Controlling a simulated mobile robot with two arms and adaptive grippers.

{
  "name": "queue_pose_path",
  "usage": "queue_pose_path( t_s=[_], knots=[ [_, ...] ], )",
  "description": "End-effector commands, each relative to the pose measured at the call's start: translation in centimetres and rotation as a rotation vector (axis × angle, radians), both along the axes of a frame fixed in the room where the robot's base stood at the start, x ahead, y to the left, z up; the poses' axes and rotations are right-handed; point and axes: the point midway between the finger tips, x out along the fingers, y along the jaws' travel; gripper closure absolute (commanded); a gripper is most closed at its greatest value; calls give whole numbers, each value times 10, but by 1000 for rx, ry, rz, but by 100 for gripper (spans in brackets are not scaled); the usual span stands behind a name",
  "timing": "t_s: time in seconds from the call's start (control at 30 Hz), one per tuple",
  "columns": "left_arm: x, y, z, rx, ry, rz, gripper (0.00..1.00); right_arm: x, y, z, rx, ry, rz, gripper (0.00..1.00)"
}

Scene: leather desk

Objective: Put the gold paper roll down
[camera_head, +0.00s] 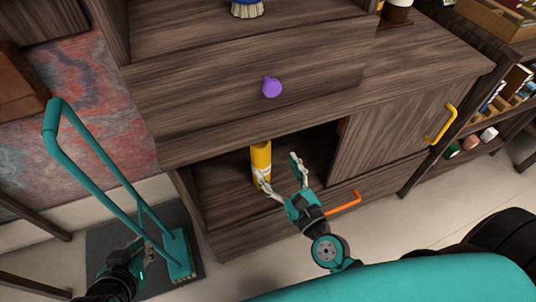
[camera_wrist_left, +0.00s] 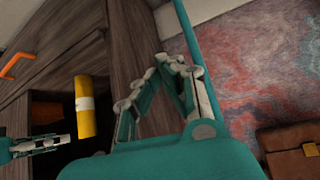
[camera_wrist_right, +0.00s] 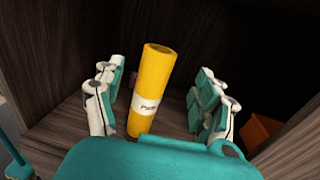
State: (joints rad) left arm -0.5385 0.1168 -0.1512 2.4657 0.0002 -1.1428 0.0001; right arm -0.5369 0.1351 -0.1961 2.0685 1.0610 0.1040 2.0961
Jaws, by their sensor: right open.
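The gold paper roll (camera_head: 261,160) is a yellow cylinder with a white label. It stands nearly upright inside the open lower cabinet compartment (camera_head: 215,190). In the right wrist view the roll (camera_wrist_right: 152,85) is between the spread fingers of my right gripper (camera_wrist_right: 155,75), with visible gaps on both sides. In the head view my right gripper (camera_head: 278,167) is open at the compartment's mouth. The roll also shows in the left wrist view (camera_wrist_left: 84,108). My left gripper (camera_wrist_left: 164,62) is away from the cabinet, its fingertips together and empty.
A purple knob (camera_head: 271,87) is on the drawer above the compartment. The sliding door (camera_head: 385,125) with a yellow handle (camera_head: 441,125) is at the right. An orange handle (camera_head: 343,203) is below. A teal cart frame (camera_head: 100,155) stands at the left near my left arm.

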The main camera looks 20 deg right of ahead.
Motion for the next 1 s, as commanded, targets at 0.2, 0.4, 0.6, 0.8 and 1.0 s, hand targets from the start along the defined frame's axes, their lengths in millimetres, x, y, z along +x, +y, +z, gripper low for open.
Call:
queue_pose_path(
  t_s=[0.2, 0.4, 0.6, 0.8, 1.0],
  knots=[
    [14, -5, 9, -19, -85, -6, 100, -25, -3, 0, -5, -1, 2, 27],
    [16, -6, 12, -23, -99, -7, 100, -27, 18, 12, -321, -56, 106, 27],
    [16, -6, 12, -23, -98, -7, 100, -32, 55, 16, -1207, -223, 349, 27],
    [16, -6, 12, -22, -99, -6, 100, -41, 47, -1, -2126, -386, 619, 27],
    [16, -6, 12, -22, -99, -6, 100, -50, 10, -14, -2736, -468, 919, 27]
  ],
)
